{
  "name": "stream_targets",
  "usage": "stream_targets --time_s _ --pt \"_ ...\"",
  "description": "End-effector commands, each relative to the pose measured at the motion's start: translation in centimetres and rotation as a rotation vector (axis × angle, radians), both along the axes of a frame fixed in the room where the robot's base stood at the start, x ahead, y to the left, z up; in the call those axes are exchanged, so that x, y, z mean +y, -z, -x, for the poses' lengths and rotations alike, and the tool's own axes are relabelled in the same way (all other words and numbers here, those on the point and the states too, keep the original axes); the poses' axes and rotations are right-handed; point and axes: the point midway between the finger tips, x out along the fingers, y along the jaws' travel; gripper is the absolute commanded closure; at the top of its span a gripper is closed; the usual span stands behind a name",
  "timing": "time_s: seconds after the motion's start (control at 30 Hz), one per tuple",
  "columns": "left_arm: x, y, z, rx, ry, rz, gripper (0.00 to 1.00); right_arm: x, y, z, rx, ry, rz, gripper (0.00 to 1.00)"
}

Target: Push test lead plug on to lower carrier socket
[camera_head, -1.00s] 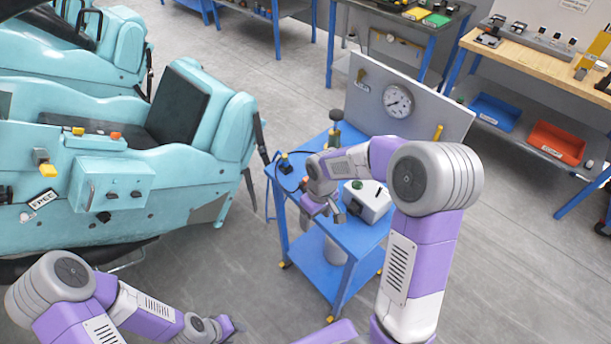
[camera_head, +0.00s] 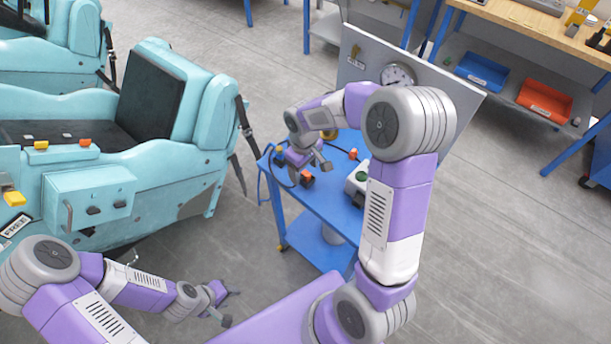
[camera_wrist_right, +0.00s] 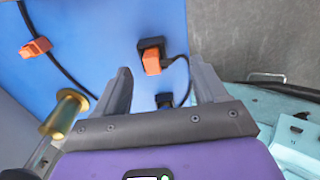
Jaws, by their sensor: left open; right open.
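An orange plug-like piece (camera_wrist_right: 152,62) sits against a black block (camera_wrist_right: 150,45) on the blue cart top, with a black cable looping beside it; it also shows in the head view (camera_head: 307,176). A second orange piece (camera_wrist_right: 35,47) is on a black cable. I cannot tell which is the test lead plug or which part is the lower carrier socket. My right gripper (camera_wrist_right: 160,84) is open and empty above the cart, its fingers either side of the first orange piece in the picture, apparently short of it. My left gripper (camera_head: 228,305) is open, low over the floor.
The blue cart (camera_head: 315,255) also carries a white box (camera_head: 357,178) and a grey panel with a gauge (camera_head: 398,76). A brass-coloured cylinder (camera_wrist_right: 65,113) is near the right gripper's left finger. A turquoise ride car (camera_head: 150,170) stands left.

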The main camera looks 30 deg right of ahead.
Motion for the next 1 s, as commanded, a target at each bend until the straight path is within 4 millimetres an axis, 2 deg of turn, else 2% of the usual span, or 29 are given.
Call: stream_targets --time_s 0.03,0.17,0.43,0.83,1.0 --pt "0.0 0.2 0.0 -0.001 0.000 0.000 0.57 -0.1 1.0 0.0 0.005 0.000 0.001 0.29" --pt "0.0 0.4 -0.1 -0.001 0.000 0.000 0.57 0.0 2.3 0.0 0.002 0.001 0.000 0.29" --pt "0.0 0.4 -0.1 -0.001 0.000 0.000 0.57 0.0 2.5 -0.1 -0.001 0.001 0.000 0.29" --pt "0.0 0.4 -0.1 -0.001 0.000 0.000 0.57 0.0 2.5 -0.1 -0.001 0.000 0.000 0.88" --pt "0.0 0.4 -0.1 -0.001 0.000 0.000 0.57 0.0 2.5 -0.1 -0.001 0.000 0.000 0.88"
